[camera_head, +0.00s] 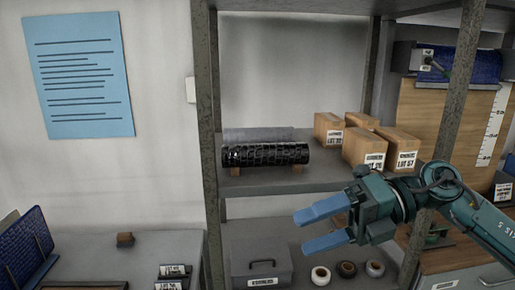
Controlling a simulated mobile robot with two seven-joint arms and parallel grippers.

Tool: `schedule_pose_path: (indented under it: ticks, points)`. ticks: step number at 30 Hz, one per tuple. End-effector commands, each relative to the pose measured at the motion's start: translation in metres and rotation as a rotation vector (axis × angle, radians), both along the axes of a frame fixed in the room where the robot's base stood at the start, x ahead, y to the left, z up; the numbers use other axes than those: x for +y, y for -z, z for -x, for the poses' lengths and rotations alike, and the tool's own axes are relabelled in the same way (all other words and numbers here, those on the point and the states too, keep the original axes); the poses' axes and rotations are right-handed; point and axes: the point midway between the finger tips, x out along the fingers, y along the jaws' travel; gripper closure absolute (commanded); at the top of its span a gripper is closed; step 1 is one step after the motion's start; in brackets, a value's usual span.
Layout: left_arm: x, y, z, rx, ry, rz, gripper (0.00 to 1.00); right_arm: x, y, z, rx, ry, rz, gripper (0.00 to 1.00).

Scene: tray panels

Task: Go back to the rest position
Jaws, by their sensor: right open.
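My right gripper (322,226) reaches in from the right, in front of the shelf rack. Its two blue fingers point left and are spread apart with nothing between them. It hangs a little below the front edge of the middle shelf, as seen in the head view. The left gripper does not show.
A shelf (300,185) bears a black textured roll (266,155) and several cardboard boxes (364,146). Below are a grey case (261,267) and tape rolls (347,269). Rack posts (207,120) stand close by.

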Motion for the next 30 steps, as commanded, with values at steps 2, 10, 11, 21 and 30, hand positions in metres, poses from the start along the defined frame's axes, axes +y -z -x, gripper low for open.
schedule_pose_path:
  ticks: [2,10,11,21,30]
  points:
    - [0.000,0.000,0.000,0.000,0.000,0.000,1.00,0.023,0.009,0.001,0.124,0.026,-0.196,0.24]
    - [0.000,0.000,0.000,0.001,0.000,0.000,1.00,0.034,0.050,-0.033,0.588,0.362,-0.756,0.24]
    - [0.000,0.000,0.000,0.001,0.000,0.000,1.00,0.031,0.061,-0.038,0.645,0.419,-0.803,0.24]
    - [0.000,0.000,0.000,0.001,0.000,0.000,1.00,-0.032,0.268,-0.024,1.354,1.225,-1.078,0.24]
    - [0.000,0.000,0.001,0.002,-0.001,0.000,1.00,-0.059,0.410,0.088,1.791,1.761,-0.965,0.24]
